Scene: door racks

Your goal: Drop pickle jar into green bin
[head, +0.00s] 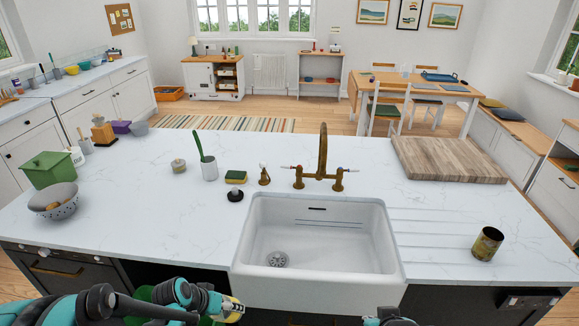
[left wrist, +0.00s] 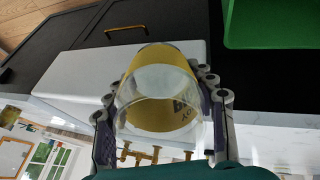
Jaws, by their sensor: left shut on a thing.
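My left gripper (head: 222,308) is low at the front edge of the counter, left of the sink. It is shut on the pickle jar (head: 233,310), a clear glass jar with a yellow label. In the left wrist view the jar (left wrist: 160,95) lies between the two fingers (left wrist: 162,112), partly see-through. The green bin (left wrist: 272,22) shows at the upper right of that view, apart from the jar. In the head view a green part of the bin (head: 145,293) shows below the counter, mostly hidden by my left arm. Only a bit of my right arm shows at the bottom edge.
The white sink (head: 318,288) is right of my left gripper. A can (head: 487,243) stands on the counter at right. A lidded green box (head: 48,168) and a colander (head: 58,205) stand at left. The counter between colander and sink is mostly clear.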

